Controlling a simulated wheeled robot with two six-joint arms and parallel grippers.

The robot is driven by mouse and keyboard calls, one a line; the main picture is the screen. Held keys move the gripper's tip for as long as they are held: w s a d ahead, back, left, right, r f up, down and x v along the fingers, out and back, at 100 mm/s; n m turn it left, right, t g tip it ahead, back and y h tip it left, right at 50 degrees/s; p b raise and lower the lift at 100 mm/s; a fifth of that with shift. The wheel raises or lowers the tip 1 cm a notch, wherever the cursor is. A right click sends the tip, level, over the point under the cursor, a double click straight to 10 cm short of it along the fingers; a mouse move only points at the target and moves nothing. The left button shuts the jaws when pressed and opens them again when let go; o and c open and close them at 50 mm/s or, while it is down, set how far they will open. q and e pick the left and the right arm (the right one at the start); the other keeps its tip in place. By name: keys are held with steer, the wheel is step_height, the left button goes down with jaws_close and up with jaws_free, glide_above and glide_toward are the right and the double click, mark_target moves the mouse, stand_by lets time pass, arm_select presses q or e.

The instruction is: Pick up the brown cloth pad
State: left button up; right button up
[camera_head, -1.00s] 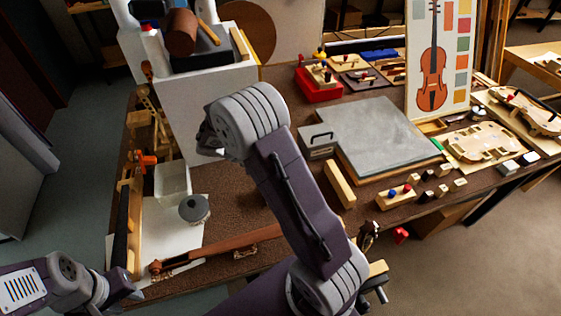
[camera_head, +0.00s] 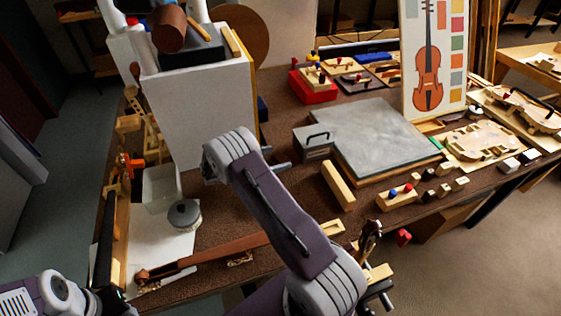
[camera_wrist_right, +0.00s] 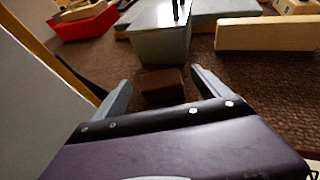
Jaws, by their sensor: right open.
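The brown cloth pad (camera_wrist_right: 163,86) shows in the right wrist view as a small dark brown block on the brown bench top. It lies between and slightly beyond the two grey fingers of my right gripper (camera_wrist_right: 160,79), which is open and empty. In the head view my right gripper (camera_head: 275,160) is low over the bench, left of the grey metal box; I cannot make out the pad there. My left gripper (camera_head: 114,298) is partly visible at the bottom left edge, and its jaws are not clear.
The grey metal box (camera_head: 314,144) with a handle stands just past the pad. A wooden block (camera_head: 338,186) and a grey slab (camera_head: 375,138) are to the right. A violin neck (camera_head: 205,258) lies in front.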

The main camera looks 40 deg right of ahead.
mark_target(281, 156)
steer(key=x, duration=0.4)
steer(key=shift+f, duration=0.15)
steer(key=shift+a, duration=0.1)
steer(key=c, duration=1.4)
steer(key=shift+w+r+p, duration=0.1)
steer(key=shift+r+p, duration=0.25)
steer(key=shift+r, duration=2)
steer(key=shift+c, duration=0.2)
steer(key=s+a+r+p, duration=0.1)
steer(key=s+a+r, duration=0.5)
steer(key=s+a, duration=0.2)
steer(key=shift+a+r, duration=0.25)
steer(key=shift+a, duration=0.05)
